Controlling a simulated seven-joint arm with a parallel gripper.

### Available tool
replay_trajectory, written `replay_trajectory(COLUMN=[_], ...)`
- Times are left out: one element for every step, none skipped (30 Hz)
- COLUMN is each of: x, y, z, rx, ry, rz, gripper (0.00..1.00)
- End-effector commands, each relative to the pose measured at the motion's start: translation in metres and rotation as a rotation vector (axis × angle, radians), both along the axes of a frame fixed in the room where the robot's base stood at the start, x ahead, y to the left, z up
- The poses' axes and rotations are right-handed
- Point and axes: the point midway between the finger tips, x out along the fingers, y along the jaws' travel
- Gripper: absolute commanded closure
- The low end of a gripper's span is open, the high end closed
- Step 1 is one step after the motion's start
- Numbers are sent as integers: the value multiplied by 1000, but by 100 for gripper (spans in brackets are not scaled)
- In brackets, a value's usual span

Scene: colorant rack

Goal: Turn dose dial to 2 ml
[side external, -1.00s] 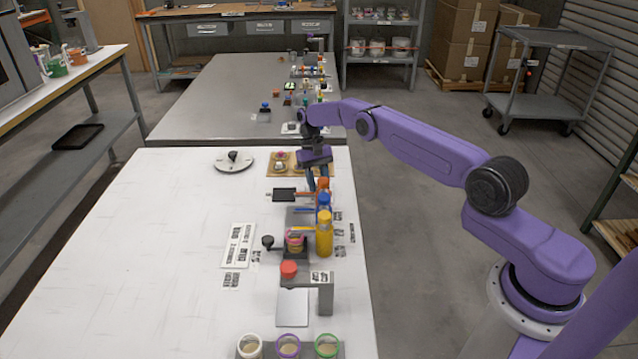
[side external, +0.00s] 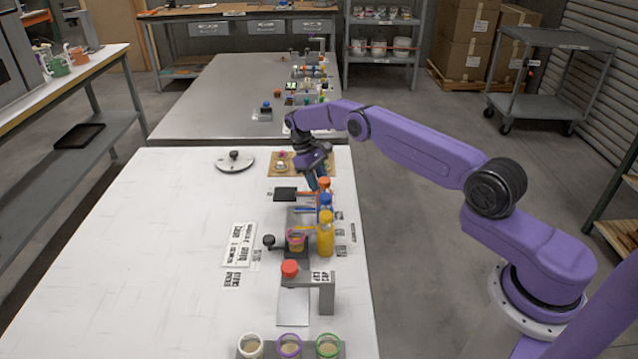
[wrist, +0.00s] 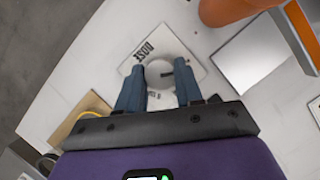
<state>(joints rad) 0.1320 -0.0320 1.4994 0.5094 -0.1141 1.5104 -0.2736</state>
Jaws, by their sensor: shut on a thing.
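The dose dial (wrist: 159,73) is a pale round knob with a dark pointer mark, on a white plate printed "DOSE" (wrist: 143,50) in the wrist view. My gripper (wrist: 159,84) has its two blue fingers on either side of the knob and is shut on it. The dial's scale numbers cannot be read, so the setting cannot be told. In the side external view my gripper (side external: 320,184) points down behind the row of bottles, and the dial is hidden there.
An orange-capped bottle (side external: 324,184), a blue-capped bottle (side external: 325,203) and a yellow bottle (side external: 326,236) stand close to my gripper. A dark flat pad (side external: 285,194) lies to its left. The left of the white table (side external: 160,250) is clear.

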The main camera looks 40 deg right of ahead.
Motion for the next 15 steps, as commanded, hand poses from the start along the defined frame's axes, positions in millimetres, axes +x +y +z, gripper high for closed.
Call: replay_trajectory(x=[1, 1, 1, 1, 1, 1, 1, 1, 1, 1, 1, 1, 1, 1, 1], y=[-1, -1, -1, -1, -1, -1, -1, -1, -1, -1, -1, -1, -1, -1, -1], z=[0, 0, 0, 0, 0, 0, 0, 0, 0, 0, 0, 0, 0, 0, 0], rx=[-1, -1, -2, -2, -1, -1, -1, -1, -1, -1, -1, -1, -2, -2, -2], ry=[-4, -4, -4, -4, -4, -4, -4, -4, -4, -4, -4, -4, -4, -4, -4], rz=[6, 7, 10, 10, 11, 11, 11, 11, 11, 11, 11, 11, 10, 10, 10], gripper=[95, 95, 95, 95, 95, 95, 95, 95, 95, 95, 95, 95, 58, 48, 39])
